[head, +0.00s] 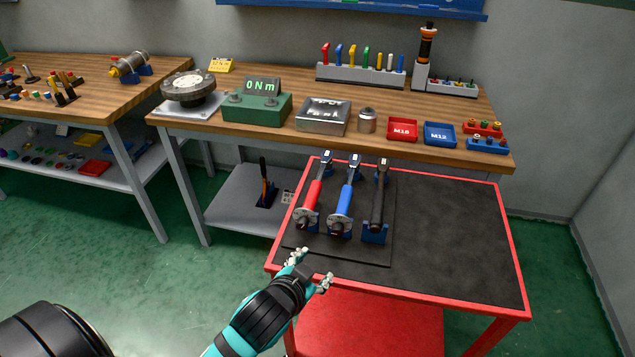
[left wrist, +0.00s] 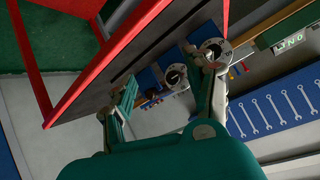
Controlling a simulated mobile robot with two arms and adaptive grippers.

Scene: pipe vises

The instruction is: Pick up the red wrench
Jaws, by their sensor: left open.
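The red wrench (head: 313,195) lies in blue holders on the dark mat of the red-edged cart, leftmost of three similar tools. Its round grey head end faces me. My left gripper (head: 311,270) is open and empty at the cart's front edge, nearer to me than the red wrench and apart from it in the head view. In the left wrist view, round grey tool ends (left wrist: 212,46) show beyond and between the open fingers (left wrist: 165,95); their handle colours are hard to tell there. My right gripper is not in view.
The blue wrench (head: 345,199) and black wrench (head: 377,205) lie close to the right of the red one. The cart top (head: 450,235) is clear on the right. Behind stands a wooden bench with a green 0 Nm display box (head: 257,107), a metal block (head: 323,116) and bins.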

